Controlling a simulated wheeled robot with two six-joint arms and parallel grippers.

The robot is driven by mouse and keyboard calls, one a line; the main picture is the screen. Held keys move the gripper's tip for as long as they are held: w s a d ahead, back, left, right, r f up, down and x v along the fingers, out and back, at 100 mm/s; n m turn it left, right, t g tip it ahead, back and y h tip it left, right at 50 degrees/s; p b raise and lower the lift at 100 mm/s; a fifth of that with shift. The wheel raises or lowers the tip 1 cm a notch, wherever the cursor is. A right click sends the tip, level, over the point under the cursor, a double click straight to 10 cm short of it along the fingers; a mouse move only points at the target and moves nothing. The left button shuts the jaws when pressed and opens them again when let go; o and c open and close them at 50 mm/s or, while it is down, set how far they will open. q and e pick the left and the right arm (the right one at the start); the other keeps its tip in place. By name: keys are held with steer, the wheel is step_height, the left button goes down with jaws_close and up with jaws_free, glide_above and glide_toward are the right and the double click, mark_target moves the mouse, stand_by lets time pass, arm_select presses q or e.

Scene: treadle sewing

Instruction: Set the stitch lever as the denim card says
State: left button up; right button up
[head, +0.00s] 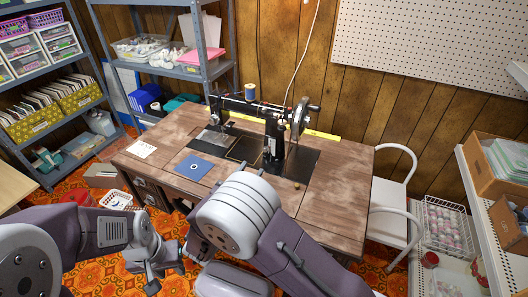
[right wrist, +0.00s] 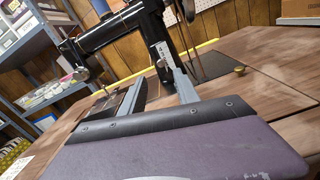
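The black sewing machine (head: 245,110) stands on the wooden table (head: 335,205), its pillar on the right. In the right wrist view the pillar (right wrist: 152,25) carries a pale marked plate (right wrist: 163,52), likely the stitch lever's scale; the lever itself is not clear. My right gripper (right wrist: 163,92) is open, its two fingers apart and pointing at the pillar's foot, with nothing clearly between them. My forearm hides it in the head view. A blue card (head: 194,167) with a pale round mark lies on the table; its text is unreadable. My left gripper (head: 165,276) is open and empty, low in front of the table.
A white card (head: 141,149) lies at the table's left. A white chair (head: 390,195) stands at the table's right end. Shelves (head: 45,70) flank the left; a white shelf unit (head: 475,215) stands right.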

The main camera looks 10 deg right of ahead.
mark_target(264, 150)
steer(key=b+x, duration=0.1)
steer(key=x, duration=0.6)
steer(key=shift+d+f, duration=0.1)
steer(key=shift+f, duration=0.05)
steer(key=shift+w+d, duration=0.35)
steer(key=shift+w, duration=0.25)
steer(key=shift+c, duration=0.4)
jaws_close()
